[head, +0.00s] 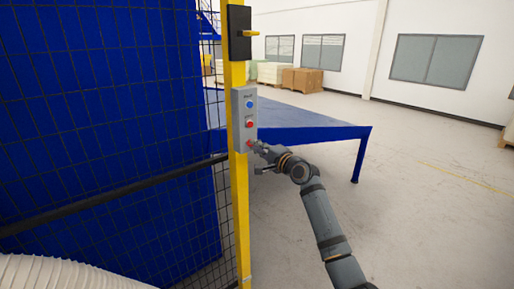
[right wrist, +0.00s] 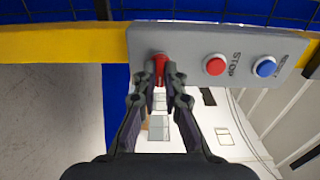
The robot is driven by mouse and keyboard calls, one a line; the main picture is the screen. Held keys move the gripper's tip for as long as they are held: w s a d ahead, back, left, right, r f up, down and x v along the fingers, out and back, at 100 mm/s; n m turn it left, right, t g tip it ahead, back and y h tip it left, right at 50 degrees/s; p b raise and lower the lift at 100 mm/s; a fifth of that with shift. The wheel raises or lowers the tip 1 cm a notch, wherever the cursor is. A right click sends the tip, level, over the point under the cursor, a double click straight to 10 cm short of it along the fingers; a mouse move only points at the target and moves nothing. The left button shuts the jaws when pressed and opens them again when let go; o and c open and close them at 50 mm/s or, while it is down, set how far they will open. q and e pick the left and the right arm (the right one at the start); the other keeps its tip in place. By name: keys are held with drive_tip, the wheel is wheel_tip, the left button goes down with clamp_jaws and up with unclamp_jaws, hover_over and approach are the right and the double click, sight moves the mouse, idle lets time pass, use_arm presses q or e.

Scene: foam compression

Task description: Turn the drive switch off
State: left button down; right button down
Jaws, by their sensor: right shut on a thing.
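The grey control box (head: 238,130) is mounted on a yellow post. It also shows in the right wrist view (right wrist: 190,42). The red drive switch (right wrist: 160,62) is at one end of the box, the lowest control in the head view (head: 250,143). My right gripper (right wrist: 163,77) is shut on the red switch, with a fingertip on each side of it. In the head view my right gripper (head: 260,156) is beside the lower part of the box. The fingers partly hide the switch. My left gripper is not in view.
A red STOP button (right wrist: 214,64) and a blue button (right wrist: 265,66) sit on the same box. The yellow post (head: 240,210) edges a black mesh fence (head: 110,130). A blue table (head: 330,132) stands behind my right arm. The floor at right is clear.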

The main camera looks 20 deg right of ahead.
drive_tip(key=shift+f, duration=0.1)
drive_tip(key=shift+n+b, duration=5.8)
drive_tip(key=shift+n, duration=3.1)
drive_tip(key=c, duration=1.4)
unclamp_jaws()
drive_tip(key=shift+c, duration=0.2)
drive_tip(key=shift+s, duration=0.1)
